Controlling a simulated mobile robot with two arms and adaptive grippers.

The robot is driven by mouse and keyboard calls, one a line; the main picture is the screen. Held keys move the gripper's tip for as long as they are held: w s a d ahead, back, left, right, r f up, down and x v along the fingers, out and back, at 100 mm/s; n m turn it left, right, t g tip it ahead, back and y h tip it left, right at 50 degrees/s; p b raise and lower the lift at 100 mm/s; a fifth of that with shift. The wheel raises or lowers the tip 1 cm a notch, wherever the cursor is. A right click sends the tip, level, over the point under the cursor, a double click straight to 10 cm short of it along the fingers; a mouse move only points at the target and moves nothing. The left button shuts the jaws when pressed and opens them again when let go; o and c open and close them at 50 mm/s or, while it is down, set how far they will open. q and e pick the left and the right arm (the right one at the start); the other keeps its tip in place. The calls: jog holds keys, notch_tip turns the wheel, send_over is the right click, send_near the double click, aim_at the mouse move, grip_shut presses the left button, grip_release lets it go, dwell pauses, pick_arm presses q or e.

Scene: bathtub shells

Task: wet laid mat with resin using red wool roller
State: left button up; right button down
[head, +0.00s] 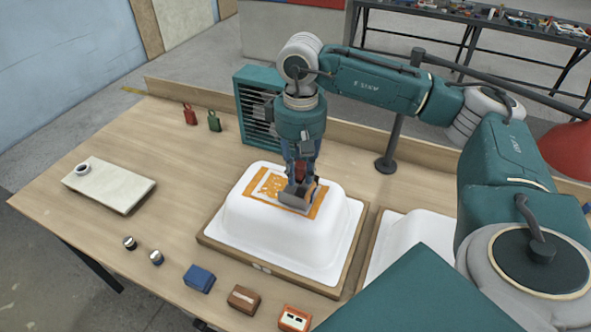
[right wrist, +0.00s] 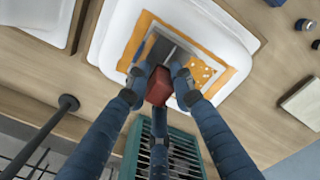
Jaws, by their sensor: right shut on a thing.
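My right gripper (head: 299,172) is shut on the red block-like handle of the roller (right wrist: 159,88). The roller's broad grey head (head: 297,193) is over the right part of the mat, at or very near its surface; I cannot tell if it touches. The mat (head: 264,187) is a whitish rectangle on top of the upturned white tub shell (head: 245,217). Orange covers bands at its edges and a speckled patch (right wrist: 201,70) beside the roller; white shows between. The roller hides part of the mat. My left gripper is not in view.
The shell sits on a wooden board (head: 212,240). A second white shell (head: 405,238) lies to its right. A teal slatted box (head: 255,105) stands behind. Blue, brown and orange boxes (head: 199,278) line the front. A pale slab (head: 110,186) lies left, with bare table between.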

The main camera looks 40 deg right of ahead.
jog(key=shift+s+d+f, duration=0.15)
jog(key=shift+s+f, duration=0.05)
jog(key=shift+s, duration=0.05)
jog(key=shift+w+r+p, duration=0.1)
jog(key=shift+r+p, duration=0.35)
jog(key=shift+r, duration=0.15)
notch_tip(320, 180, up, 5)
jog(key=shift+d+f+p, duration=0.1)
jog(key=shift+f+p, duration=0.1)
jog(key=shift+p, duration=0.95)
jog(key=shift+r, duration=0.2)
jog(key=shift+w, duration=0.1)
